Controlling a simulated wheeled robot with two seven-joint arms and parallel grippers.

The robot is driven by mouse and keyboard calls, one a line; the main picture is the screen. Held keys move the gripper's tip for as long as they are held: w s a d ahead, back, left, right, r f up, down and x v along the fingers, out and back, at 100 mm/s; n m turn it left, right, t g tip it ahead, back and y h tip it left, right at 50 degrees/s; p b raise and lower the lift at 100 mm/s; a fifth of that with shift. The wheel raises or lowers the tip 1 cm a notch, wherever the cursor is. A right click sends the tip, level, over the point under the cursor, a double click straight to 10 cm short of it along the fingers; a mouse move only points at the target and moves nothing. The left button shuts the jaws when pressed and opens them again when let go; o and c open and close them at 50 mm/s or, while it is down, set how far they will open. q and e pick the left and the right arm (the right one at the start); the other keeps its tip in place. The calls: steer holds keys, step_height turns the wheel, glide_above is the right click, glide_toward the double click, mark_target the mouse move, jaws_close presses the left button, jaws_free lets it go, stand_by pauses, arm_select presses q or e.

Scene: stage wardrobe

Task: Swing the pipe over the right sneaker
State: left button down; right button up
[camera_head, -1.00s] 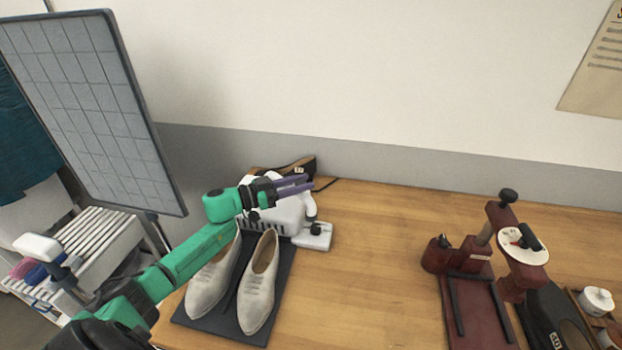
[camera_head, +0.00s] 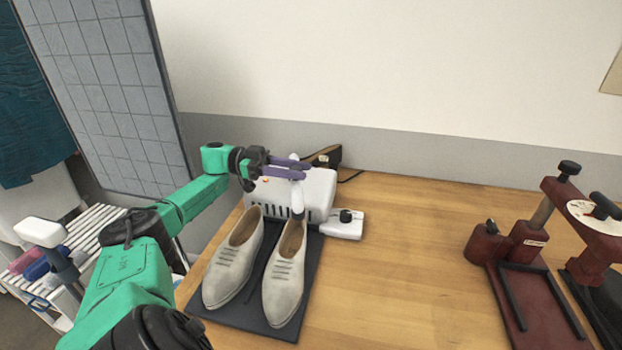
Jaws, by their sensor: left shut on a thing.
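A pair of pale grey sneakers stands side by side on a dark mat (camera_head: 245,322): the left sneaker (camera_head: 233,265) and the right sneaker (camera_head: 284,275). A white dryer box (camera_head: 318,190) stands behind them. Its white pipe (camera_head: 297,200) is in front of the box, with its lower end at the heel opening of the right sneaker; I cannot tell whether it touches. My left gripper (camera_head: 302,169), with purple fingers, is shut on the upper part of the pipe, which the fingers partly hide. My right gripper is not in view.
A white block with a black knob (camera_head: 344,223) sits right of the dryer. A dark shoe (camera_head: 327,157) lies behind it. A dark red press (camera_head: 527,245) stands at the right. The table's middle is clear. A gridded panel (camera_head: 112,90) rises at the left.

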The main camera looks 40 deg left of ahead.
arm_select(q)
steer(key=shift+r, duration=0.1)
stand_by(0.3)
steer(key=c, duration=0.5)
jaws_free()
